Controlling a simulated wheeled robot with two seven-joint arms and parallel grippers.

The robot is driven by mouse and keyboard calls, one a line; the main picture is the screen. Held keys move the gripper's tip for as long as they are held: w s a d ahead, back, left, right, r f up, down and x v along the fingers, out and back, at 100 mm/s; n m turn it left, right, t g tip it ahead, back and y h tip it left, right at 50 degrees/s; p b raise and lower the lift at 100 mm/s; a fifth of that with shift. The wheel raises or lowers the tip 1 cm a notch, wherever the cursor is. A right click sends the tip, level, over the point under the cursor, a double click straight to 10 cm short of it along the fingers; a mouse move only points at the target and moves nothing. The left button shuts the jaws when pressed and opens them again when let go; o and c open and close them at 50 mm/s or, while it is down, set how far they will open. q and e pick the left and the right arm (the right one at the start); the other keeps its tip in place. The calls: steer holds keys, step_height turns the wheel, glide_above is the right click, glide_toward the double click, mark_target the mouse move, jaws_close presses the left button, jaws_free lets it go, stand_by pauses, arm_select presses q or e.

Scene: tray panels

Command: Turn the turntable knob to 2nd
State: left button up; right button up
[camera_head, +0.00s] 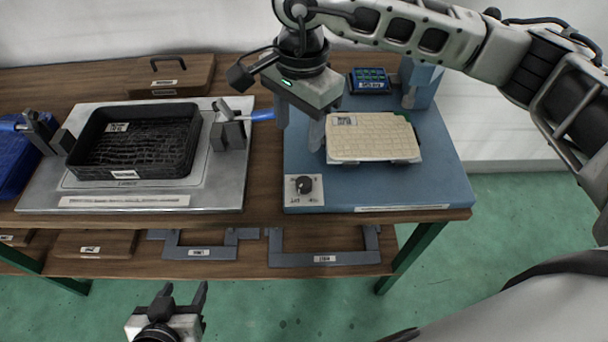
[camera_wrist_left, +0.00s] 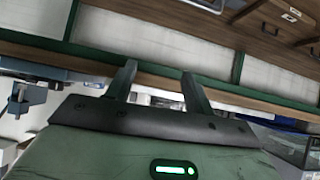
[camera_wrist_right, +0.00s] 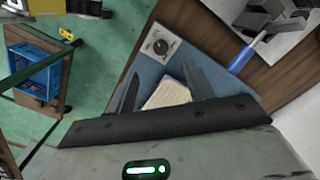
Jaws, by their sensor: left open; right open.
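The black knob (camera_head: 304,185) sits on a small light plate at the near left corner of the blue turntable panel (camera_head: 430,185). It also shows in the right wrist view (camera_wrist_right: 161,46); its exact setting is too small to read. A beige gridded plate (camera_head: 375,138) rests on the panel. My right gripper (camera_head: 298,125) is open and empty, above the panel's left part, behind the knob and apart from it. The right wrist view shows the knob beyond its fingertips (camera_wrist_right: 158,80). My left gripper (camera_head: 183,295) is open and empty, low in front of the table, also in its wrist view (camera_wrist_left: 158,80).
A black tray (camera_head: 190,168) sits on a grey panel (camera_head: 225,190) to the left, with blue-handled clamps (camera_head: 230,130) beside it. A blue box (camera_head: 370,80) stands at the panel's back. Grey brackets (camera_head: 325,258) lie on the lower shelf. The floor in front is clear.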

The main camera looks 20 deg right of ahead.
steer(key=d, duration=0.1)
steer(key=p, duration=0.2)
glide_toward(304, 182)
steer(key=shift+h, duration=0.3)
steer(key=f, duration=0.9)
steer(key=shift+s+a, duration=0.1)
steer(key=shift+a, duration=0.15)
steer(key=c, duration=1)
